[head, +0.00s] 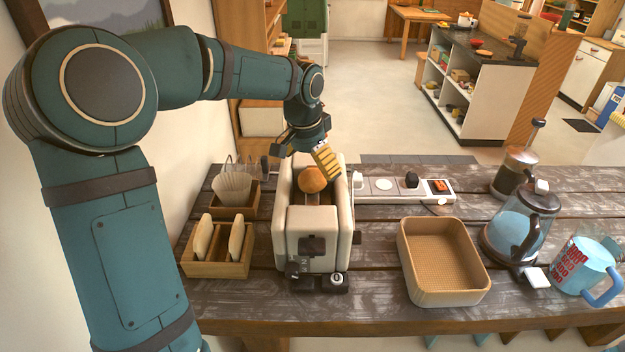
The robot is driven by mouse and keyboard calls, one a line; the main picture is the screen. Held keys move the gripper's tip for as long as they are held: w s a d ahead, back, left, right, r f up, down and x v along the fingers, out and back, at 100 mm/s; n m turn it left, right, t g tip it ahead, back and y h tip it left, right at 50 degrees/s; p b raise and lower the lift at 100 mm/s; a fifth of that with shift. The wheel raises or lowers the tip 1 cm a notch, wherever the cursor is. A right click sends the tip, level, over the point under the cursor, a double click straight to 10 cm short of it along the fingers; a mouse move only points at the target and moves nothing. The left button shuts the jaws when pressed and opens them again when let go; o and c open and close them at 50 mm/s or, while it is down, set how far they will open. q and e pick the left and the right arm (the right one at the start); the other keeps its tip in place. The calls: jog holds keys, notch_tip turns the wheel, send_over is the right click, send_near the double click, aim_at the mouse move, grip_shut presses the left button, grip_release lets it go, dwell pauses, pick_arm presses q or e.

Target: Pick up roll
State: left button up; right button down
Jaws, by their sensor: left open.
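A round golden-brown roll (312,180) sits at the top of the cream toaster (343,220), in the opening toward its far end. My left gripper (308,161) is open just above and behind the roll, pointing down. Its yellow-padded finger is at the right, close to the roll. I cannot tell whether it touches the roll. The roll's lower part is hidden inside the toaster. My right gripper is not in view.
A wooden rack (216,264) with two bread slices and a filter holder (236,187) stand left of the toaster. A power strip (400,198) lies behind right. An empty tan tray (445,290), a glass kettle (512,236) and a blue mug (580,268) stand to the right.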

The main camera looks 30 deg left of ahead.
aim_at(312, 171)
pick_arm(q)
jog(key=f, duration=0.4)
jog(key=shift+w+f, duration=0.15)
jog(key=shift+w, duration=0.15)
jog(key=shift+c, duration=0.3)
jog(key=c, duration=0.9)
